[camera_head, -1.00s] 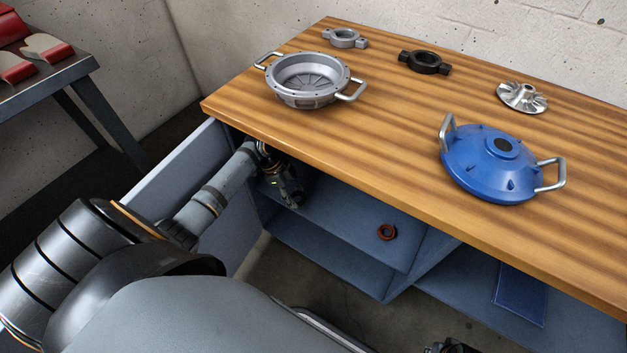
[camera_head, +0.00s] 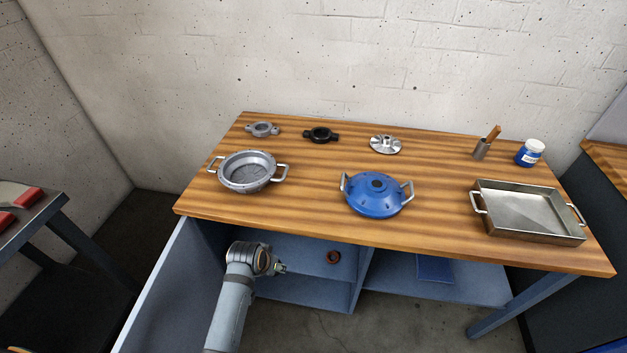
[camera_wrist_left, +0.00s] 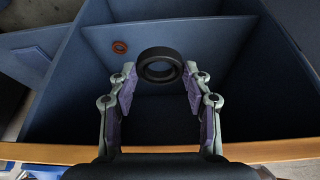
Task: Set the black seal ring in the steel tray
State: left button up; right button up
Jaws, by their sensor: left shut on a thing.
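The black seal ring (camera_wrist_left: 160,66) is a thick, plain ring between the fingertips of my left gripper (camera_wrist_left: 160,82) in the left wrist view. My left gripper is shut on it, in front of the open shelf space under the bench. In the head view my left gripper (camera_head: 281,268) is below the tabletop's front edge, and the ring cannot be made out there. The steel tray (camera_head: 484,226) is a shallow rectangular pan with two side handles at the bench's right end. It looks empty. My right gripper is out of view.
The wooden bench top (camera_head: 300,215) overhangs my left gripper. A red-brown ring (camera_head: 333,257) lies on the shelf.

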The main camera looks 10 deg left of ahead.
aim_at(545, 217)
jog(key=k+l+z, duration=0.1)
jog(key=l+z, duration=0.35)
jog(key=l, duration=1.5)
